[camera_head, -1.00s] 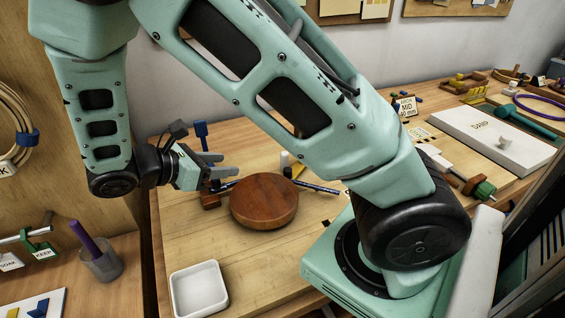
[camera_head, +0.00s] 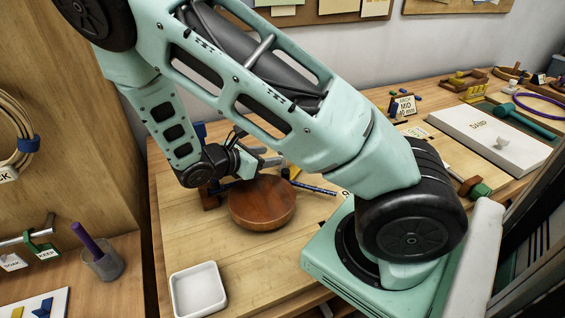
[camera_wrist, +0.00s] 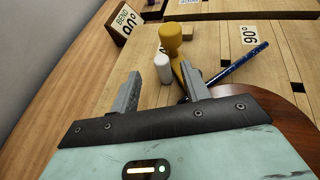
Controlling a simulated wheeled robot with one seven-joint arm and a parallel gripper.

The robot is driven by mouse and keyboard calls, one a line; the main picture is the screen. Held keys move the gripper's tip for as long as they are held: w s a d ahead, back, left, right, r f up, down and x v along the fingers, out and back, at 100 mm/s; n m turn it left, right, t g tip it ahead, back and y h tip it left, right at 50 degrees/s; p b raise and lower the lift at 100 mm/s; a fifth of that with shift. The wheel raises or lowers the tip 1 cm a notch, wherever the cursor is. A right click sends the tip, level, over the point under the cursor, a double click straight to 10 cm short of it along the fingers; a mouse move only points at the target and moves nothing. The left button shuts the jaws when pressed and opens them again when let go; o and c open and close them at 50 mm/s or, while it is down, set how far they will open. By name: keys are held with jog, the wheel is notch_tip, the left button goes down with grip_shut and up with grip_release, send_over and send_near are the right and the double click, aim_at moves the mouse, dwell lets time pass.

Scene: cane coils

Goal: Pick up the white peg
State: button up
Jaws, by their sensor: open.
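The white peg (camera_wrist: 165,68) is a short upright cylinder on the wooden bench in the wrist view. It appears just beyond and between my open fingertips, with nothing held. My gripper (camera_wrist: 163,82) also shows in the head view (camera_head: 272,160), low behind the round wooden block. A yellow mallet-like piece (camera_wrist: 171,40) is right behind the peg, close to it or touching; I cannot tell which. I cannot make out the peg clearly in the head view.
A dark blue speckled rod (camera_wrist: 236,66) lies right of the peg. The round brown block (camera_head: 262,203) is near my gripper. A "BEND 90°" sign (camera_wrist: 124,22) stands far left. A white tray (camera_head: 198,290) sits at the bench front. Bench left of the peg is clear.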

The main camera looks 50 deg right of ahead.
aim_at(283, 165)
jog(key=x, duration=0.4)
jog(key=shift+s+p, duration=0.1)
jog(key=shift+p, duration=0.3)
grip_shut()
jog(key=shift+r, duration=0.15)
